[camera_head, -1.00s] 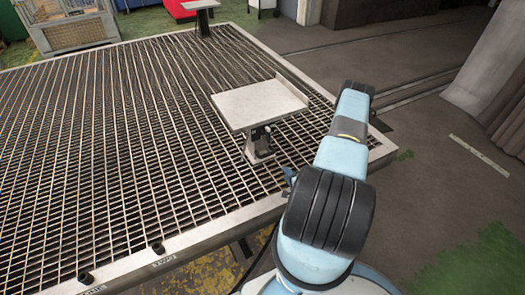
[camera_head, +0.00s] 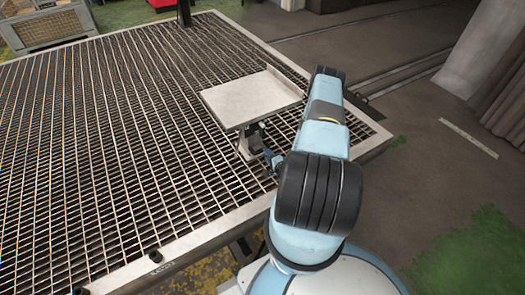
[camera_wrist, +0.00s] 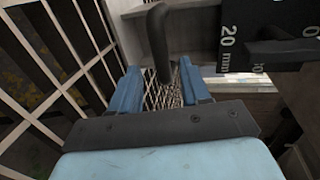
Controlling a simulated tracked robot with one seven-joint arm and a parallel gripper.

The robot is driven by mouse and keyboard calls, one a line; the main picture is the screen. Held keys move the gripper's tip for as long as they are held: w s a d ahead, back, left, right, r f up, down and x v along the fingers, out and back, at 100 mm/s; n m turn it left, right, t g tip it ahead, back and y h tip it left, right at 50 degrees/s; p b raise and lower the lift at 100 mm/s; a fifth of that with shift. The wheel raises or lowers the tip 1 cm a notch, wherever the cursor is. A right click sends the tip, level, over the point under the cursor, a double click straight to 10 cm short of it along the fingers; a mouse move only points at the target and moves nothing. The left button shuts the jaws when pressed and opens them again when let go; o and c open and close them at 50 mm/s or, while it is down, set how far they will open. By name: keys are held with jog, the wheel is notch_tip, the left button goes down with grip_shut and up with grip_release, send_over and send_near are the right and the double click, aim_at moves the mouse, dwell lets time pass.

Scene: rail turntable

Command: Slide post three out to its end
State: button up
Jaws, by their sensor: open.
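A post (camera_head: 243,150) with a flat pale square plate (camera_head: 250,98) on top stands on the grated table, just left of my arm. I cannot read which number it bears. My gripper (camera_head: 272,160) is low beside the post, mostly hidden behind my arm. In the wrist view my gripper (camera_wrist: 159,72) is open, its two blue fingers apart. A dark upright handle (camera_wrist: 158,42) stands just beyond the fingertips, roughly in line with the gap. I cannot tell whether it touches them. A black scale (camera_wrist: 262,35) marked "20 mm" is at the right.
The grated table (camera_head: 95,140) has a pale raised rim (camera_head: 210,233). Dark pegs (camera_head: 153,255) and small unreadable labels sit along its near edge. Part of another post (camera_head: 184,12) shows at the far edge. Open floor (camera_head: 410,140) lies to the right.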

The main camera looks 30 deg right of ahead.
jog(key=shift+x, duration=3)
jog(key=shift+c, duration=0.2)
grip_shut()
